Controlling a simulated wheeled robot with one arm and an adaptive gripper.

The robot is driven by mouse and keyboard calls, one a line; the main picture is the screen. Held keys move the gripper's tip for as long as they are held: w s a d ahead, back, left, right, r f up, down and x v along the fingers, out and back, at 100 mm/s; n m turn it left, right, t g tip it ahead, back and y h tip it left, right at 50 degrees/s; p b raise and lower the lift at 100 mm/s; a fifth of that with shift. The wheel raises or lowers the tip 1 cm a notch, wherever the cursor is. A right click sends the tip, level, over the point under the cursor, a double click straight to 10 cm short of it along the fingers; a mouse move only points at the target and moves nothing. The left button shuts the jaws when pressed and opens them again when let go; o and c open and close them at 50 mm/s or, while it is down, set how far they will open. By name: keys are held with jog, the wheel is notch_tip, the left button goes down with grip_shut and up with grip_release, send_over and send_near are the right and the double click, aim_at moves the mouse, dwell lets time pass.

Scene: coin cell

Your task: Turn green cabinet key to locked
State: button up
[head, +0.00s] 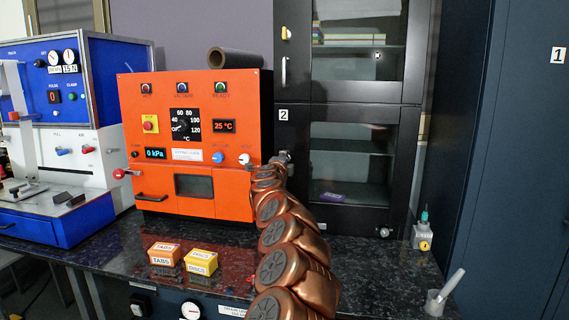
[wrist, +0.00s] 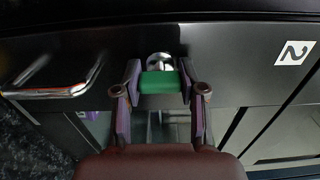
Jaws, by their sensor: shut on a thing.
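The green key (wrist: 160,82) shows in the wrist view, its wide head lying across the picture between my fingers. Just beyond it is a round silver lock (wrist: 159,60) on the dark cabinet front, with the key's head in front of it. My gripper (wrist: 161,77) is shut on the key's head, one finger at each side. No locked or unlocked marking can be read. In the head view my gripper (head: 282,158) is at the left edge of the lower black cabinet (head: 398,160), marked 2; the key and lock are hidden there behind my arm.
A silver bar handle (wrist: 55,90) is left of the lock in the wrist view, and a label 2 (wrist: 294,52) is to the right. An orange oven (head: 150,100) stands close to the left of my arm. Two small boxes, TABS (head: 164,255) and DISCS (head: 201,262), sit on the counter.

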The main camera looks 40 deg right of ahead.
dwell(0.4)
jog(key=o, duration=1.2)
jog(key=shift+c, duration=0.2)
jog(key=shift+a, duration=0.1)
jog(key=v, duration=1.1)
jog(key=shift+s+a, duration=0.25)
jog(key=shift+a, duration=0.1)
dwell(0.3)
